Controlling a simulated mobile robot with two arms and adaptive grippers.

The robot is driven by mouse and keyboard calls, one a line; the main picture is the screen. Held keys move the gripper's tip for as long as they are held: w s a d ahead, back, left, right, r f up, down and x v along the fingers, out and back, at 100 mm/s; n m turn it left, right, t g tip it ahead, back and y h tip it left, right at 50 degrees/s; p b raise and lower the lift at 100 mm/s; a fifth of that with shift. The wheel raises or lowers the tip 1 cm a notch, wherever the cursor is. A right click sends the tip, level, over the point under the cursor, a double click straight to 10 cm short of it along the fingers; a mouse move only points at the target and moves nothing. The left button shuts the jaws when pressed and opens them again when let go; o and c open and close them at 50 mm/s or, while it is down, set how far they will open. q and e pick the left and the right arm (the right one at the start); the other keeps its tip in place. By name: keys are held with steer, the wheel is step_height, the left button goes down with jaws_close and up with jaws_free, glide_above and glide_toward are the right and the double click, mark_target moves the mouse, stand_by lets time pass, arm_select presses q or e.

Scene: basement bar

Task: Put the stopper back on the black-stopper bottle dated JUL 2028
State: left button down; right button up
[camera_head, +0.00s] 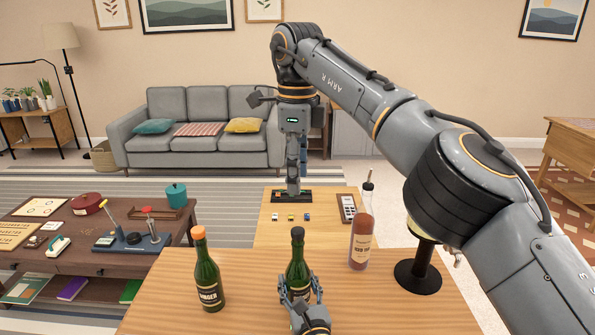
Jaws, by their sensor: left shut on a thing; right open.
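A green bottle with a black top (297,262) stands upright on the near wooden counter. My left gripper (300,290) is shut around its lower body and covers most of its label; I cannot read a date. I cannot tell if the black top is a loose stopper or part of the neck. My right gripper (292,188) points down over a small dark tray (277,198) on the wooden surface behind; its jaws are open, and it is too small to see what lies between them.
A green bottle with an orange top (208,272) stands left. A pink bottle (361,242) and a black round-based stand (418,276) stand right. Small coloured blocks (291,217) and a dark panel (348,207) lie behind. A cluttered dark table (110,262) is at left.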

arm_select(q)
steer(key=shift+c, duration=2)
jaws_free()
steer(key=v, duration=1.2)
steer(key=shift+r, duration=0.1)
